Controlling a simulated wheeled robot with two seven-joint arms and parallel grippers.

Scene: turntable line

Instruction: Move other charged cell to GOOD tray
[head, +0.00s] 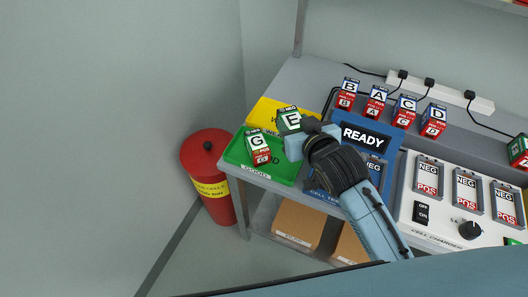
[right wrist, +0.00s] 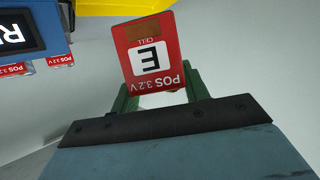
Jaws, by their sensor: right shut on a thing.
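The cell marked E (head: 290,121), green and black on top, is held in my right gripper (head: 299,135) at the right edge of the green GOOD tray. In the right wrist view, the red lower face of cell E (right wrist: 155,62) shows between the fingers (right wrist: 160,95). The GOOD tray (head: 284,171) holds a cell marked G (head: 259,147), with a green top and red lower part. Whether cell E touches the tray or hangs above it, I cannot tell. My left gripper is not in view.
A yellow tray (head: 262,110) lies behind the green tray. A blue tester (head: 382,125) reading READY stands to the right. Cells B, A, C and D stand at the back. A red bin (head: 209,160) stands left.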

